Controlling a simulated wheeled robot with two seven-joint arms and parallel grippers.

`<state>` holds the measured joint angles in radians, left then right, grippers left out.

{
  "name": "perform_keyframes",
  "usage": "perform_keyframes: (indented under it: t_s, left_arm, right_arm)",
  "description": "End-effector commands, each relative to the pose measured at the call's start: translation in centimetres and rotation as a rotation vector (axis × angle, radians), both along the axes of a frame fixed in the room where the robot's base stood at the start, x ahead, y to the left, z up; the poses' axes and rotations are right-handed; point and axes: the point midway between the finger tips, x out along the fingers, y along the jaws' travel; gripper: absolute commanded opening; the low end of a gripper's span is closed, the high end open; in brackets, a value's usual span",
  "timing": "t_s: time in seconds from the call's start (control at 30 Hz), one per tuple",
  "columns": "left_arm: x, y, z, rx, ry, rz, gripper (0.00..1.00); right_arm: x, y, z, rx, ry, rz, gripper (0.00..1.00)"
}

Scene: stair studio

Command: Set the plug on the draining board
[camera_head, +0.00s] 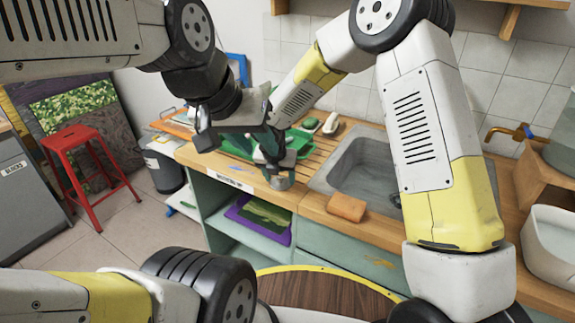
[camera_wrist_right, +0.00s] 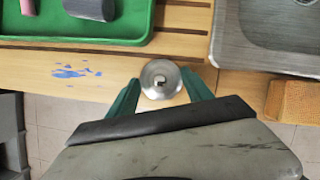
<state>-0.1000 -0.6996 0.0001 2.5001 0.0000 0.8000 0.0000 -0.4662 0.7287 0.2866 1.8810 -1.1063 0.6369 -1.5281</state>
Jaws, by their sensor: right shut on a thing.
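The plug (camera_wrist_right: 160,79) is a round silvery metal piece with a small dark ring on top. My right gripper (camera_wrist_right: 161,92) is shut on it, with a green finger on each side. In the head view the plug (camera_head: 282,181) shows low near the counter's front edge. The draining board (camera_head: 322,147) is the slatted wood left of the sink; its slats (camera_wrist_right: 185,18) lie beyond the plug in the wrist view. My left gripper (camera_head: 232,130) is dark, overlapping my right gripper in the head view; its jaw opening is unclear.
A green tray (camera_wrist_right: 75,42) with items covers part of the slats. The steel sink (camera_head: 362,172) lies to the right, with an orange-brown sponge (camera_head: 346,207) at its front. A red stool (camera_head: 88,165) stands at left. Bare slats show between tray and sink.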

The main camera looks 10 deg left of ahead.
Motion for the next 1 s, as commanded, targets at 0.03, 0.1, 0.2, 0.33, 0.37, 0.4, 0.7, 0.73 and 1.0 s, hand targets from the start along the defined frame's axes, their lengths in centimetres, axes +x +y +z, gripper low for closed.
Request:
perform_keyframes:
  t_s: [0.03, 0.1, 0.2, 0.33, 0.37, 0.4, 0.7, 0.73, 1.0]
  left_arm:
    - [0.0, 0.0, 0.0, 0.000, 0.000, 0.000, 0.36]
    - [0.0, 0.0, 0.0, 0.000, 0.000, 0.000, 0.36]
    - [0.0, 0.0, 0.0, 0.000, 0.000, 0.000, 0.36]
    - [0.0, 0.0, 0.0, 0.000, -0.001, 0.000, 0.36]
    - [0.0, 0.0, 0.0, 0.000, -0.001, 0.000, 0.36]
    - [0.0, 0.0, 0.0, 0.000, -0.001, 0.000, 0.36]
    - [0.0, 0.0, 0.0, 0.000, 0.000, 0.000, 0.36]
    - [0.0, 0.0, 0.0, 0.000, 0.000, 0.000, 0.36]
    - [0.0, 0.0, 0.0, 0.000, 0.000, 0.000, 0.36]
  right_arm:
    - [0.0, 0.0, -0.2, 0.000, 0.001, 0.001, 0.19]
    - [0.0, 0.0, -0.3, 0.000, 0.000, 0.001, 0.65]
    - [0.0, 0.0, -0.2, 0.000, 0.000, 0.000, 0.81]
    - [0.0, 0.0, -0.2, 0.000, 0.000, 0.000, 0.81]
    - [0.0, 0.0, -0.2, 0.000, 0.000, 0.000, 0.81]
    - [0.0, 0.0, -0.2, 0.000, 0.000, 0.000, 0.81]
    - [-0.7, 0.1, 1.9, 0.003, -0.003, 0.000, 0.81]
    - [-0.9, 0.1, 2.4, 0.003, -0.003, 0.001, 0.81]
    - [-3.1, 0.2, 7.8, 0.003, -0.003, 0.000, 0.81]
